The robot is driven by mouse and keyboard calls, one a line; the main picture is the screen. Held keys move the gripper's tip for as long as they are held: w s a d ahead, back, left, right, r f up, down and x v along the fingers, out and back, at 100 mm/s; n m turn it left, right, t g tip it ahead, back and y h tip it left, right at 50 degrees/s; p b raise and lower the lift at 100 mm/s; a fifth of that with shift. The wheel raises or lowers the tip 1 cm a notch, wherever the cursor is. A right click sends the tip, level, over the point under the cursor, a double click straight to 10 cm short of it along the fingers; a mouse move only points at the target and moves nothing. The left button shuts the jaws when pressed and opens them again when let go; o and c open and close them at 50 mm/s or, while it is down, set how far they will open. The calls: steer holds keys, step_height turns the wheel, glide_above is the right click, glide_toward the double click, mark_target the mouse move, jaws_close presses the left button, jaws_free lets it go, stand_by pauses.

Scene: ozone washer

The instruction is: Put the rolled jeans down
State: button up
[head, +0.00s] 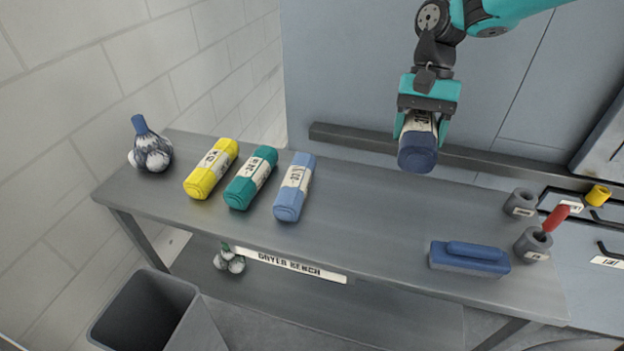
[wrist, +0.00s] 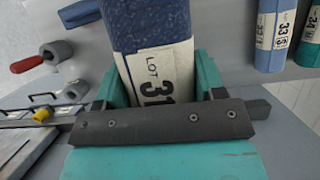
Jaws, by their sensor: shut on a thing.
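The rolled jeans are a dark blue roll (head: 415,156) with a white paper band. My gripper (head: 428,114) is shut on the roll and holds it above the back right part of the grey bench (head: 380,205). In the wrist view the dark blue roll (wrist: 150,25) shows its band marked "LOT 31". My gripper's fingers (wrist: 163,90) are on both sides of the band. The end of the roll beyond the wrist view is hidden.
Yellow (head: 211,169), teal (head: 251,178) and light blue (head: 294,187) rolls lie side by side on the bench's left half. A tied bundle (head: 150,148) sits at far left. A blue block (head: 470,258) and grey holders (head: 533,244) are at right. The bench middle is clear.

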mark_target(392, 220)
steer(key=shift+w, duration=0.3)
step_height(392, 220, down, 20)
steer(key=shift+p, duration=1.15)
steer(key=shift+f, duration=0.2)
steer(key=o, duration=1.2)
steer(key=shift+o, duration=0.2)
steer(key=shift+r, duration=0.2)
